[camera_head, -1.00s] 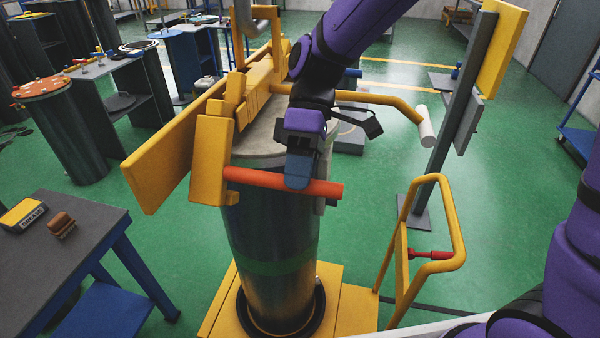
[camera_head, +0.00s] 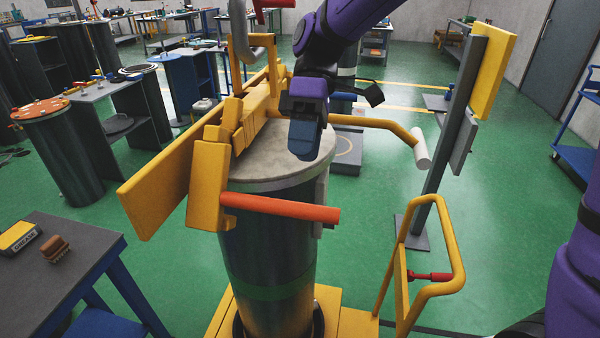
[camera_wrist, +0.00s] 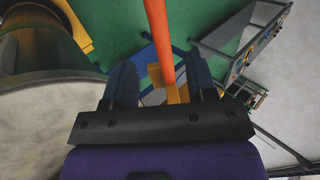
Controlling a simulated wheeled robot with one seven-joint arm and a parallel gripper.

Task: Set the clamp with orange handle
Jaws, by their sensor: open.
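The clamp's orange handle (camera_head: 280,208) sticks out to the right from a yellow clamp block (camera_head: 208,185) at the near side of the flanged cylinder (camera_head: 270,255). My gripper (camera_head: 304,150) is open and empty, above and behind the handle in the head view, in front of the pale lid (camera_head: 255,172). A gap shows between the fingertips and the handle. In the wrist view the orange handle (camera_wrist: 160,40) runs between the two fingers of my gripper (camera_wrist: 163,85), beyond them, with yellow clamp metal at its lower end. The lid is at left there.
A yellow arm with a white grip (camera_head: 421,148) reaches right from the clamp frame. A grey post (camera_head: 450,140) and a yellow rail (camera_head: 455,240) stand at right. A dark table (camera_head: 60,275) with a grease box is at lower left. Green floor is open between cylinder and post.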

